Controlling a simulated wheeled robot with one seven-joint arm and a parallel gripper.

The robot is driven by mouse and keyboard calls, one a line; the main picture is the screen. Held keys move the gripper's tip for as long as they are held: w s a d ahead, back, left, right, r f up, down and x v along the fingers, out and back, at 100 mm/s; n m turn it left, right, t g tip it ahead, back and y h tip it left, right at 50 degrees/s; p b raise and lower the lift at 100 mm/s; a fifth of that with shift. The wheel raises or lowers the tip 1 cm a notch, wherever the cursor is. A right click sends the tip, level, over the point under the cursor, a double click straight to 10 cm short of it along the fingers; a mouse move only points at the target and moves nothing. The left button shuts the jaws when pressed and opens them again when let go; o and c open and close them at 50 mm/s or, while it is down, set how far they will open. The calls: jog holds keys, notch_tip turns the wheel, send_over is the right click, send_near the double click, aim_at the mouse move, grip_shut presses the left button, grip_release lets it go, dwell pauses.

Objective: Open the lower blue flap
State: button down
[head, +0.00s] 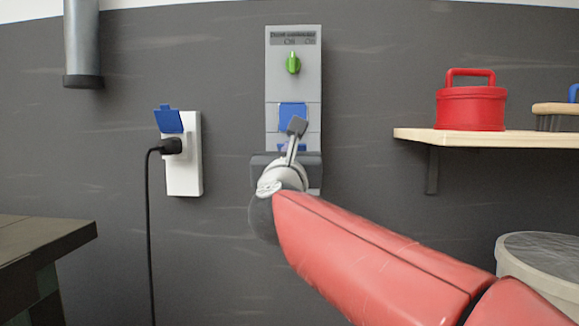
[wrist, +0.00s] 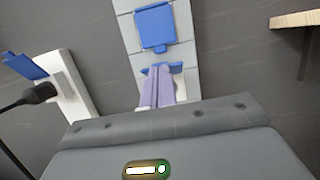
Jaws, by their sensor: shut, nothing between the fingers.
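A tall grey panel (head: 278,80) hangs on the dark wall. Its upper blue flap (head: 292,114) lies flat and closed; it also shows in the wrist view (wrist: 155,27). The lower blue flap (wrist: 174,67) shows as a narrow blue strip above a pale surface and looks tilted out from the panel. In the head view my arm hides most of it. My gripper (wrist: 158,78) is shut and empty, its pale lilac fingers pointing at the panel, tips overlapping the strip's middle from below. I cannot tell whether they touch it.
A green knob (head: 293,62) is at the panel's top. Left of it, a white socket box (head: 184,178) has a raised blue flap (head: 168,119) and a black plug (head: 171,146) with cable. A shelf (head: 490,138) with a red container (head: 471,108) is at right.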

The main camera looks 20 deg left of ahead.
jog(key=shift+w+a+r+p, duration=0.15)
jog(key=shift+w+r, duration=0.15)
jog(key=shift+r, duration=0.5)
jog(key=shift+w+r+p, duration=0.15)
jog(key=shift+w+r, duration=0.15)
jog(key=shift+r, duration=0.5)
